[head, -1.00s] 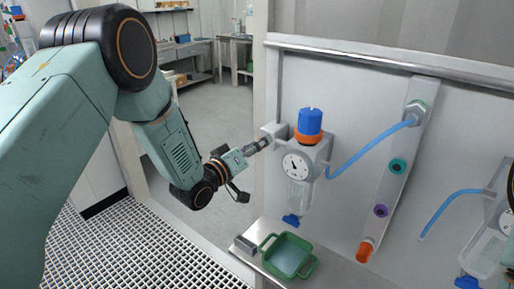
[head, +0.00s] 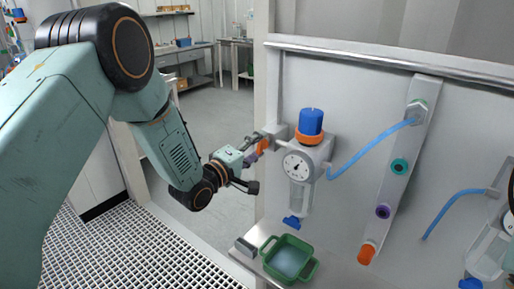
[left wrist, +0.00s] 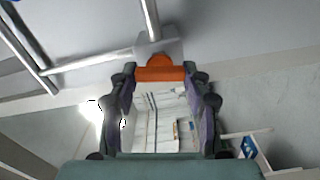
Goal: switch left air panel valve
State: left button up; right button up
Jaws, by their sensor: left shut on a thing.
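The left air panel unit has a blue knob (head: 311,121) above an orange ring, a round white gauge (head: 297,165) and a clear bowl below. An orange valve handle (head: 262,146) sits at its left side. My left gripper (head: 255,149) reaches it from the left and is shut on it. In the left wrist view the orange handle (left wrist: 160,74) lies across between the fingertips of my left gripper (left wrist: 163,82), with a grey block and pipe behind. The fingers partly hide the handle in the head view. My right gripper is not in view.
A green tray (head: 289,258) stands on the ledge below the unit. A blue hose (head: 369,147) runs right to a slanted manifold (head: 411,140) with teal, purple and orange fittings. A second unit is at the right edge. A grated floor (head: 120,258) lies at lower left.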

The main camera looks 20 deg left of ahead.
pick_arm(q)
jog(key=shift+a, duration=0.1)
dwell(0.3)
jog(key=o, duration=1.1)
jog(key=shift+o, duration=0.3)
jog(key=v, duration=1.2)
